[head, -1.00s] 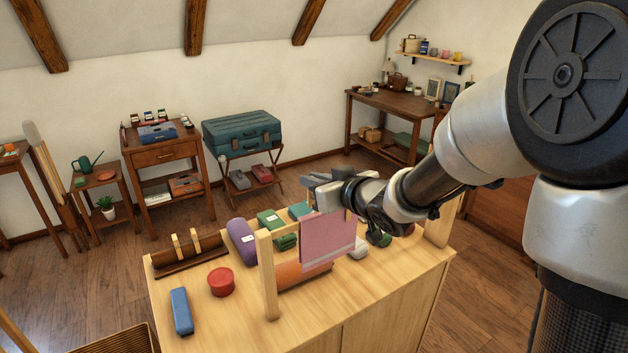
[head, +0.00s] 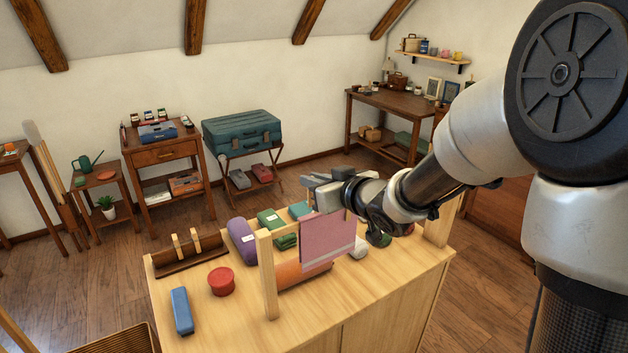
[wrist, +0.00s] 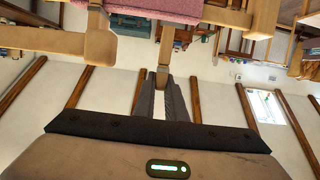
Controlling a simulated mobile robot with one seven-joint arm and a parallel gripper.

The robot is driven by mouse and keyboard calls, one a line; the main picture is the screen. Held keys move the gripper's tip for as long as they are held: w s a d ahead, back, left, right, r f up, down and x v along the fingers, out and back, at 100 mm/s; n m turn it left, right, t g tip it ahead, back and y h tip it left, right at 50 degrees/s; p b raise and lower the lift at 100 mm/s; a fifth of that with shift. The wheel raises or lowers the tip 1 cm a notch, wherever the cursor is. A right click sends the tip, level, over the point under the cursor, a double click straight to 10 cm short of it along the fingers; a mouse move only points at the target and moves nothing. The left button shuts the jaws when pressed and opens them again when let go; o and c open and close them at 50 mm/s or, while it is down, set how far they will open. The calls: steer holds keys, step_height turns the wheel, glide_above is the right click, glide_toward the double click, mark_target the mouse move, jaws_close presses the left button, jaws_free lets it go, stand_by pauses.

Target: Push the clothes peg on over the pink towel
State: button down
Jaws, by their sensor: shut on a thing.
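The pink towel (head: 327,241) hangs over a wooden rack at the front of the cabinet top; part of it shows at the top of the wrist view (wrist: 150,9). My gripper (head: 335,187) is just above the towel's upper edge, near its right half. In the wrist view, my gripper (wrist: 162,95) is shut on the wooden clothes peg (wrist: 165,52), whose far end points at the towel. The peg's end meets the towel's edge in that view; I cannot tell whether it straddles the cloth. The head view mostly hides the peg.
The rack's left post (head: 268,280) stands beside the towel. Two more pegs (head: 177,247) stand in a brown tray (head: 190,262) at the left. A red tin (head: 221,282), a blue case (head: 181,311) and a purple roll (head: 241,238) stand nearby. Rolled cloths lie behind the towel.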

mark_target(314, 215)
steer(key=shift+f+b, duration=2.45)
steer(key=shift+f, duration=0.6)
steer(key=c, duration=1.7)
jaws_free()
steer(key=shift+r, duration=0.1)
steer(key=shift+p+v, duration=1.1)
steer(key=shift+v, duration=4.9)
steer(key=shift+r, duration=0.1)
